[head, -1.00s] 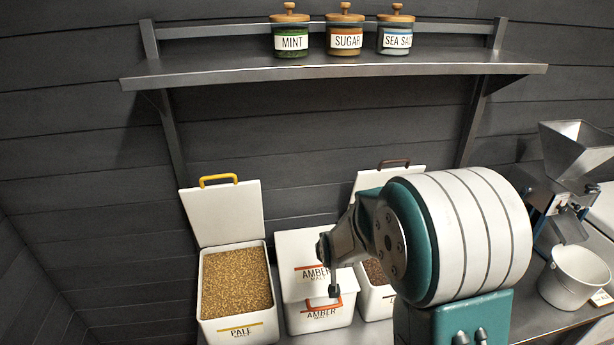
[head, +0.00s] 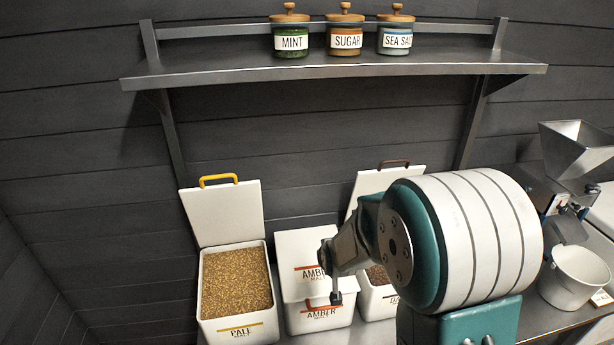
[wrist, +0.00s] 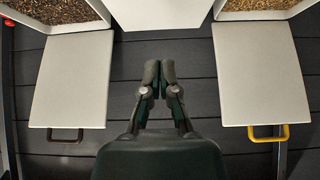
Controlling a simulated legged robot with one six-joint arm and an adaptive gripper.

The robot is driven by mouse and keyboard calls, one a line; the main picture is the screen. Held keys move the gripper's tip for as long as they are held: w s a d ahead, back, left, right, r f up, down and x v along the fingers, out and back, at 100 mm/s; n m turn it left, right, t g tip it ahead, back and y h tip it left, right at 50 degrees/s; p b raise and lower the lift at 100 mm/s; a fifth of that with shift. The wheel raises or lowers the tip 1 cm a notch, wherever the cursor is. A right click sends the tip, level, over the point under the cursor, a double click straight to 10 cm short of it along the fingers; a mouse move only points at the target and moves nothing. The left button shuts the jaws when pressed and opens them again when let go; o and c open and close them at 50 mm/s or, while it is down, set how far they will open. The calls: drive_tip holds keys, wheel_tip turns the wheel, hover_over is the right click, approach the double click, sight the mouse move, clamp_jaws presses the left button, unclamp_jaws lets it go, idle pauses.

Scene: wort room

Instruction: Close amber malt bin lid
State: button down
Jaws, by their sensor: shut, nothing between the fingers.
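The amber malt bin (head: 320,322) is a white box with an orange-striped label, standing between two open bins. Its white lid (head: 300,248), also labelled amber malt, lies over the top, and no grain shows inside. I cannot tell whether the lid sits fully flush. An orange handle shows at its front edge, partly behind my gripper. My gripper (head: 336,298) points down over the lid's front right area; contact is unclear. In the wrist view my gripper (wrist: 160,72) has its fingertips together and empty, with the white amber lid (wrist: 160,14) beyond at the top.
The pale malt bin (head: 236,333) on the left has its lid (head: 222,215) standing open. The dark-handled bin on the right also has its lid (head: 388,180) raised, partly behind my arm. A shelf (head: 330,67) with jars is above. A white bucket (head: 572,285) stands at right.

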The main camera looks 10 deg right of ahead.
drive_tip(key=shift+r, duration=2.6)
drive_tip(key=s+r+g, duration=0.1)
drive_tip(key=s+r, duration=0.3)
drive_tip(key=s, duration=0.5)
drive_tip(key=s+r+g, duration=0.1)
drive_tip(key=s+r, duration=0.3)
drive_tip(key=s, duration=0.5)
drive_tip(key=s+r+g, duration=0.1)
drive_tip(key=s+r, duration=0.3)
drive_tip(key=s, duration=0.6)
drive_tip(key=shift+r, duration=0.35)
